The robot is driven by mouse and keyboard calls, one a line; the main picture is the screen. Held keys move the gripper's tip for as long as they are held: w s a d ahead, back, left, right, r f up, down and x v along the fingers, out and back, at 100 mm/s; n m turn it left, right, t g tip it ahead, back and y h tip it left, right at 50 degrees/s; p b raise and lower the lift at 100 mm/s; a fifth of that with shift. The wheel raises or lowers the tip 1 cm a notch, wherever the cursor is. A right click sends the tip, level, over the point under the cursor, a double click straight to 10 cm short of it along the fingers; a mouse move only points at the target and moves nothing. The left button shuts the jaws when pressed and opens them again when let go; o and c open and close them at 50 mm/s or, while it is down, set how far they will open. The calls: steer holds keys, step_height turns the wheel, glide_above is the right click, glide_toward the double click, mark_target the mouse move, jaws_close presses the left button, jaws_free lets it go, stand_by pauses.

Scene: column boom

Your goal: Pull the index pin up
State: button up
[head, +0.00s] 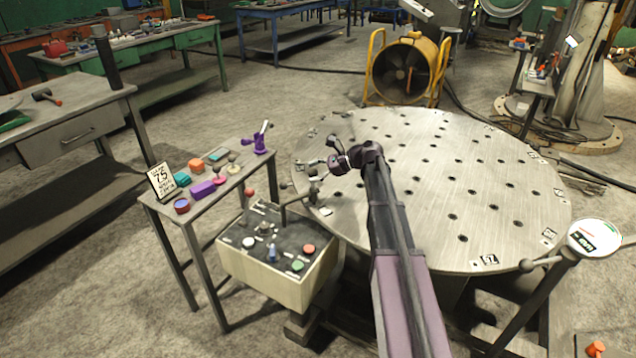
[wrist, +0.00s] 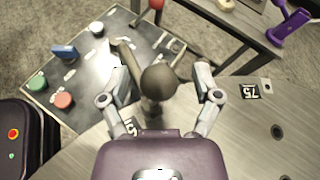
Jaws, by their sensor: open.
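The index pin's round dark knob (wrist: 158,82) shows in the wrist view between the two fingers of my gripper (wrist: 163,76). A gap shows on each side of the knob, and the fingers do not appear to touch it. The pin's shaft below the knob is mostly hidden. In the head view my gripper (head: 314,170) hangs at the left rim of the round drilled table (head: 420,215). The pin is small and cluttered by the fingers there.
A control box (head: 280,262) with coloured buttons and levers stands just left of the round table. A small side table (head: 225,192) holds coloured blocks and a purple clamp (head: 262,140). A label with 75 (wrist: 249,91) lies right of my gripper. A yellow fan (head: 403,70) stands behind.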

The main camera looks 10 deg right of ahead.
steer(key=shift+f, duration=0.1)
steer(key=shift+f+b, duration=1.65)
steer(key=shift+b, duration=0.05)
steer(key=p+v, duration=0.6)
steer(key=v, duration=0.8)
steer(key=s+a+n+g+h+p, duration=0.3)
steer(key=s+a+n+h+p, duration=0.4)
steer(key=s+a, duration=0.5)
steer(key=s+a+r+n+h+p, duration=0.2)
steer(key=s+r+n+h+p, duration=0.2)
steer(key=s+n, duration=0.7)
steer(key=shift+s+a+r+h+p, duration=0.2)
steer(key=shift+s+h+p, duration=0.85)
steer(key=shift+p, duration=1.1)
steer(key=shift+w, duration=0.1)
